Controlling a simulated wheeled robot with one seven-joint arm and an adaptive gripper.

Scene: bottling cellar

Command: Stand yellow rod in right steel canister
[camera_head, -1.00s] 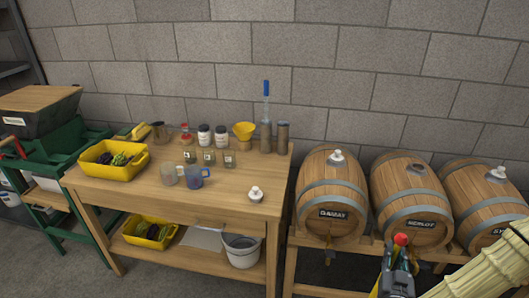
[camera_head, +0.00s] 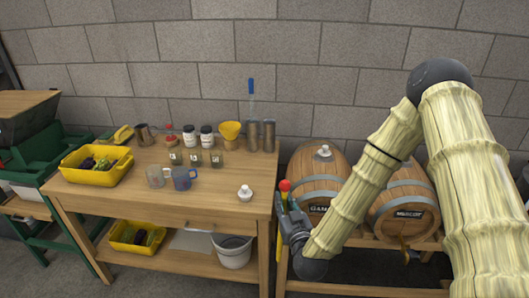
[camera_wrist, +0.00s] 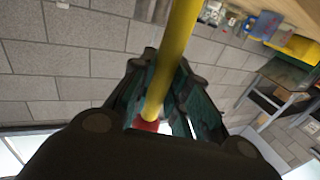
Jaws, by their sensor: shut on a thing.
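The yellow rod (camera_head: 278,245) has a red end. My gripper (camera_head: 285,207) is shut on it beside the table's right edge, with the red end up and the yellow length hanging below. In the wrist view, the rod (camera_wrist: 178,45) runs between the fingers (camera_wrist: 158,95), red end near the palm. The right steel canister (camera_head: 269,137) stands upright at the table's back right corner, behind and above my gripper in the picture. The left steel canister (camera_head: 253,136) stands close beside it and a blue-handled tool (camera_head: 251,88) rises from it.
The wooden table (camera_head: 215,205) holds a yellow funnel (camera_head: 230,130), jars, cups, a yellow bin (camera_head: 90,175) and a white-knobbed item (camera_head: 245,192) near its front right. Barrels (camera_head: 310,175) stand on a rack to the right, partly behind my arm. The table's front right is mostly clear.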

